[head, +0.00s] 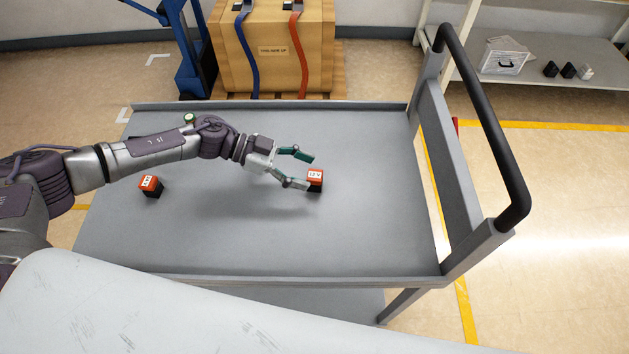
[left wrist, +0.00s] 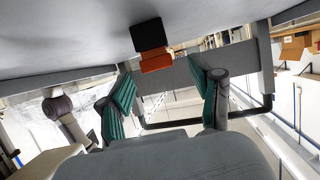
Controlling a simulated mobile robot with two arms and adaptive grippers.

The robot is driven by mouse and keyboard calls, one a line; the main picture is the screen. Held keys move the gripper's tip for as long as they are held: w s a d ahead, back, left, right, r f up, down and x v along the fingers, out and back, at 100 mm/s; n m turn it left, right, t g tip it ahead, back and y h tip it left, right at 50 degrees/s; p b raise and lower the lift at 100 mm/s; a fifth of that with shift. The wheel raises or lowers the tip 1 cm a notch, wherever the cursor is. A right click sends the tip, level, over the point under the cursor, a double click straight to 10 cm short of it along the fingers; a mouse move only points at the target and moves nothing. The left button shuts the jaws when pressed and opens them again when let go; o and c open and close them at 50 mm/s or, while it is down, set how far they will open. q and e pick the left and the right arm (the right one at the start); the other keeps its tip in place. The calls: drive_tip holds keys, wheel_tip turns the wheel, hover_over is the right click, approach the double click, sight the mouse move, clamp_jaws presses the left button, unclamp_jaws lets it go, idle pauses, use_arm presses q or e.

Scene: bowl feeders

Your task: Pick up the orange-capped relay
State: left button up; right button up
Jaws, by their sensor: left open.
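An orange-capped relay (head: 315,180) with a black body and a white label stands upright on the grey cart top, right of centre. In the left wrist view the same relay (left wrist: 153,59) appears upside down, just ahead of the fingers. My left gripper (head: 305,172) is open, with its teal fingers at the relay's left side. One fingertip is very close to the relay; I cannot tell if it touches. In the left wrist view my left gripper (left wrist: 163,75) has nothing between its fingers.
A second orange-capped block (head: 150,186) stands at the cart's left, below my left arm. A small green-topped piece (head: 190,119) is behind the arm. The grey cart (head: 370,240) has a black handle (head: 490,130) at right. Its front and right surface is clear.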

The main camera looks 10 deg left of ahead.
sight(315, 174)
use_arm(q)
drive_tip(key=x, duration=0.3)
drive_tip(key=shift+d+f, duration=0.1)
drive_tip(key=shift+f, duration=0.05)
drive_tip(key=shift+c, duration=0.3)
clamp_jaws()
